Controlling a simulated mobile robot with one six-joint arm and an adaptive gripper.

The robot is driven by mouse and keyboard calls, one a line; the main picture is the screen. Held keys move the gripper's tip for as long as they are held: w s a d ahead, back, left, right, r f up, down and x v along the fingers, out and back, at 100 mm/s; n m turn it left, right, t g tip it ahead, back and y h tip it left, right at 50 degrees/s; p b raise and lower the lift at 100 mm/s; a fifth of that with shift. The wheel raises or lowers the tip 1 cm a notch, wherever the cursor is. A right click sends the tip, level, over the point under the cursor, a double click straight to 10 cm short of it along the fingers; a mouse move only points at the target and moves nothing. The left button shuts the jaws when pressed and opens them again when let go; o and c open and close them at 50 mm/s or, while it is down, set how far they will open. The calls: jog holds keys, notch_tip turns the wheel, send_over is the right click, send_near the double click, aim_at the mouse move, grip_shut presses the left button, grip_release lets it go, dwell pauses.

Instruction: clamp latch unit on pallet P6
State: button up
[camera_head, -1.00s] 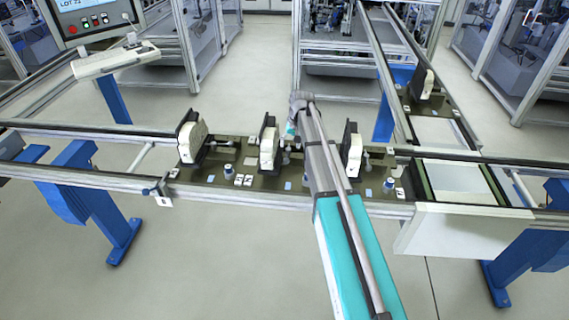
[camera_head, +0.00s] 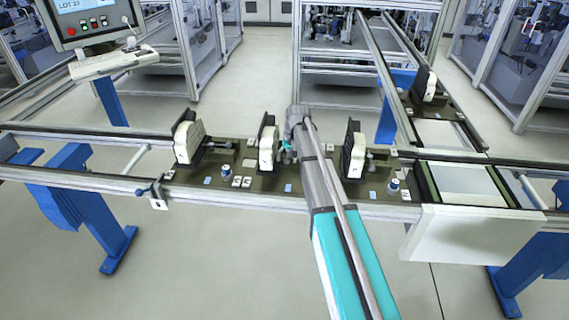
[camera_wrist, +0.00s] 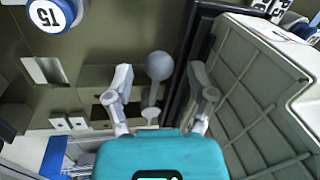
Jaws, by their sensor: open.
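In the wrist view my gripper (camera_wrist: 160,78) is open, its two fingers on either side of a grey ball knob (camera_wrist: 159,65) on a short lever. The knob stands between the fingertips; no grip on it shows. In the head view my gripper (camera_head: 287,150) is low over the dark pallet (camera_head: 213,181), just right of the middle black-and-white unit (camera_head: 267,148). Similar upright units stand to the left (camera_head: 187,142) and right (camera_head: 354,150). The pallet's number cannot be read, and my arm hides part of it.
A blue-and-white round cap (camera_wrist: 52,14) and a ribbed pale panel (camera_wrist: 255,95) lie near my fingers in the wrist view. A rail (camera_head: 100,180) runs along the pallet's front. Another unit (camera_head: 424,84) stands on the back line. A control panel (camera_head: 92,20) is at upper left.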

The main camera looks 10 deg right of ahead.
jog(key=shift+f, duration=0.25)
jog(key=shift+c, duration=0.2)
grip_shut()
jog(key=shift+a, duration=0.2)
